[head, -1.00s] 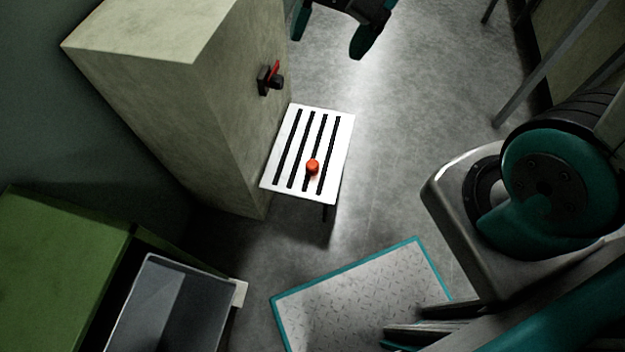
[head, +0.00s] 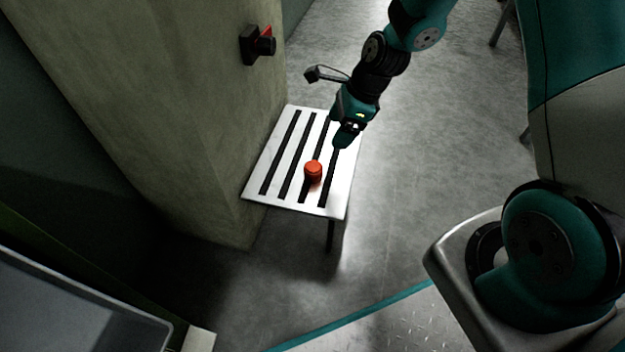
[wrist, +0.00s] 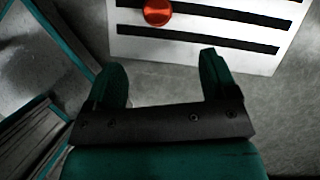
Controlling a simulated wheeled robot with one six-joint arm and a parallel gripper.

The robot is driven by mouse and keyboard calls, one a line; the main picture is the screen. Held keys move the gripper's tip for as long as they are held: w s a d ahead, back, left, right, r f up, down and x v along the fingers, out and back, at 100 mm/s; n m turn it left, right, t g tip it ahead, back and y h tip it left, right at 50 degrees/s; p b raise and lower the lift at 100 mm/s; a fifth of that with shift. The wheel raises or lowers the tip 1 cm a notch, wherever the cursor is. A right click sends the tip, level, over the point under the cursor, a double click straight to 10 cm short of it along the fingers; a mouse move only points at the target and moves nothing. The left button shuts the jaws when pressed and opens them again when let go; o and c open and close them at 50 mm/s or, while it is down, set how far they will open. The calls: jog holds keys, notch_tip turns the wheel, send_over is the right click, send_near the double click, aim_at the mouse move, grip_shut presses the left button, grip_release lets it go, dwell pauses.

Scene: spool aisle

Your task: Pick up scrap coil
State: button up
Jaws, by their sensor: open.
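The scrap coil looks like a small red-orange cylinder (head: 313,172) standing on a white slotted table (head: 269,203) with dark slots. In the wrist view the coil (wrist: 157,12) shows at the top edge, partly cut off, beyond my fingertips and between them in left-right position. My gripper (head: 347,140) is above the back right part of the table in the head view, up and to the right of the coil and apart from it. In the wrist view my gripper (wrist: 163,80) has its two teal fingers wide apart with nothing between them.
A tall beige block (head: 190,110) with a red-and-black switch (head: 258,45) stands left of the table. A grey bin (head: 70,300) is at the lower left. A teal-edged plate (head: 400,325) lies at the bottom.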

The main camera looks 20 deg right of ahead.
aim_at(313, 165)
jog(key=b+x, duration=0.5)
jog(key=x, duration=0.5)
jog(key=shift+f+b, duration=0.2)
jog(key=shift+b, duration=0.2)
jog(key=b+x, duration=0.5)
jog(key=shift+a, duration=0.4)
jog(key=c, duration=1)
jog(key=shift+r, duration=0.2)
jog(key=shift+c, duration=0.2)
